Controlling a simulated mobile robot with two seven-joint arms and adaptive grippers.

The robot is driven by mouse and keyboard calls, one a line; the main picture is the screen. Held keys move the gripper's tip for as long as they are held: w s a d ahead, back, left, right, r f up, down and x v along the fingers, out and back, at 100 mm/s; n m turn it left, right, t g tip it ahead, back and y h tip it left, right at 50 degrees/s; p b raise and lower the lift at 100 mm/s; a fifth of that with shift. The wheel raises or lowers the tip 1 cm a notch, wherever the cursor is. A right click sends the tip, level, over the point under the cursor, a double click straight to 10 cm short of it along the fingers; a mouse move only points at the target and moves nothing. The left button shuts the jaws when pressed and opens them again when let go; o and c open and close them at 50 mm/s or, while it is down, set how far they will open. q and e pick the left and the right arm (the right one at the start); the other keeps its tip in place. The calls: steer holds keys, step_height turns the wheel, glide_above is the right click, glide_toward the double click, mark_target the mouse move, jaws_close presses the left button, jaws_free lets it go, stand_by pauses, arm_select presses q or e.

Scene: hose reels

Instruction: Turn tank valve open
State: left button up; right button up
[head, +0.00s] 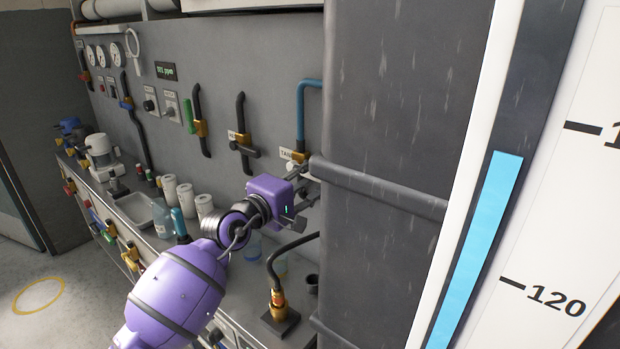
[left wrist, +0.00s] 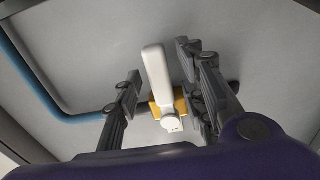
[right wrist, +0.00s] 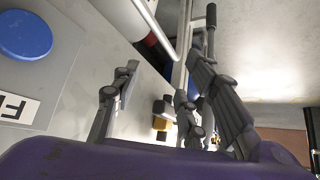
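The tank valve (head: 299,158) has a yellow body below a blue pipe (head: 303,100) on the grey wall, beside a partly hidden label starting "TAN". In the left wrist view, its white lever (left wrist: 155,75) points up the picture over the yellow body (left wrist: 157,107). My left gripper (head: 308,196) is close to the wall, just below the valve in the head view. Its fingers (left wrist: 160,90) are open on either side of the lever, with visible gaps. My right gripper (right wrist: 160,85) is open with nothing between its fingers; the head view does not show it.
A dark tank column (head: 395,130) with a horizontal pipe (head: 380,188) stands close right of my left gripper. A level gauge (head: 475,240) has a blue bar near 120. Other wall valves (head: 243,140) are to the left. A counter (head: 150,235) below holds canisters and a tray.

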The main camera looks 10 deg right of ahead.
arm_select(q)
jaws_close()
arm_select(e)
steer(key=shift+s, duration=0.1)
stand_by(0.4)
